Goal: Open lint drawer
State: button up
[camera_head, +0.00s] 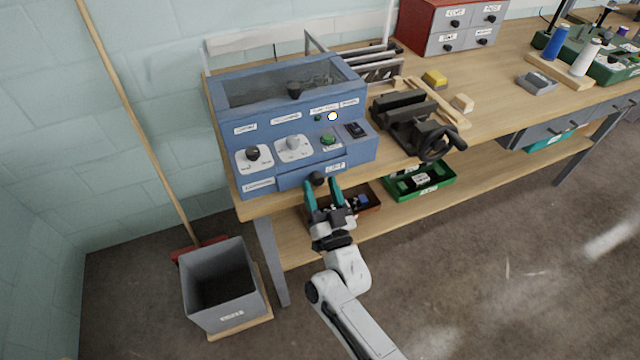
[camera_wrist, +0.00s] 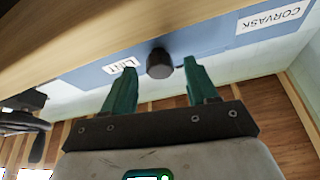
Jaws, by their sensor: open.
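The blue machine (camera_head: 262,181) stands on the workbench at the left. Its lint drawer (camera_head: 296,179) is a low blue front with a small white label and a round black knob (camera_head: 317,179); the drawer looks shut. In the wrist view the knob (camera_wrist: 159,64) sticks out beside the LINT label (camera_wrist: 121,67). My gripper (camera_head: 321,187) is open, with its teal fingers pointing at the drawer front. The knob lies between the two fingertips (camera_wrist: 158,70), with a gap on each side. I cannot tell how deep the fingertips reach around it.
The bench front edge (camera_head: 400,170) runs just below the drawer. A green bin (camera_head: 420,181) and a brown bin (camera_head: 367,204) sit on the lower shelf. A black vise-like tool (camera_head: 408,122) stands right of the machine. A grey waste bin (camera_head: 222,290) and a broom are at the left.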

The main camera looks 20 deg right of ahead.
jog(key=shift+w+r, duration=0.15)
jog(key=shift+w, duration=0.35)
grip_shut()
dwell(0.4)
